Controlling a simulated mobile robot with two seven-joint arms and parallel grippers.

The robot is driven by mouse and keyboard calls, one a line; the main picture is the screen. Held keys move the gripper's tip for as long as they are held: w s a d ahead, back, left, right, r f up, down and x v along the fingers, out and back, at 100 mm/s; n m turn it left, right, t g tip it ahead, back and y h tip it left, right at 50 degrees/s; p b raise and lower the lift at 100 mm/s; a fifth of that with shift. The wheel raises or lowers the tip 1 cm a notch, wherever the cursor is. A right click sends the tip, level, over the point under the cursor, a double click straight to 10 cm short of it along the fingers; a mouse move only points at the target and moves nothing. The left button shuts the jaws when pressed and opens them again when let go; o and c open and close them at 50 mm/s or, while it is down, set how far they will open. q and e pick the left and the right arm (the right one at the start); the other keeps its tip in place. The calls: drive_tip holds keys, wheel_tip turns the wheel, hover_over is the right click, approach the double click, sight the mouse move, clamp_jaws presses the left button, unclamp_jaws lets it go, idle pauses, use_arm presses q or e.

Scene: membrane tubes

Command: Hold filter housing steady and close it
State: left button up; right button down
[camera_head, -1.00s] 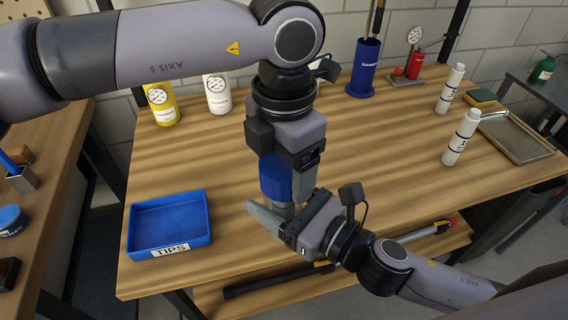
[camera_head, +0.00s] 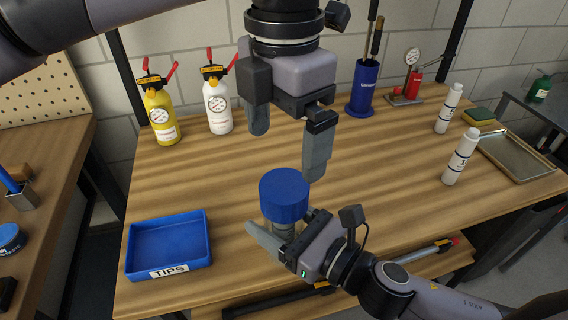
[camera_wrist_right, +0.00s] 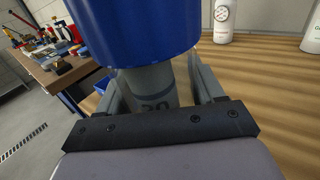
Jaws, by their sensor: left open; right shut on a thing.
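The filter housing stands upright near the table's front edge, with a blue cap (camera_head: 284,194) on top of a grey lower body (camera_head: 284,228). My right gripper (camera_head: 268,240) is shut on the grey body, below the cap. In the right wrist view the blue cap (camera_wrist_right: 135,30) fills the top, and the grey body (camera_wrist_right: 150,85), with a partly hidden number, sits between the fingers. My left gripper (camera_head: 288,145) is open and empty, above and behind the cap, its fingers pointing down and clear of it. Whether the cap is fully seated cannot be told.
A blue TIPS tray (camera_head: 168,245) lies left of the housing. Yellow (camera_head: 160,118) and white (camera_head: 217,108) gauge bottles, a blue tool holder (camera_head: 363,88), white bottles (camera_head: 461,156) and a metal tray (camera_head: 518,156) stand farther back. The middle of the table is clear.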

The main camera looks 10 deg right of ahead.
drive_tip(key=shift+r, duration=0.1)
use_arm(q)
wheel_tip(320, 180, up, 2)
drive_tip(key=shift+r, duration=0.25)
idle(0.4)
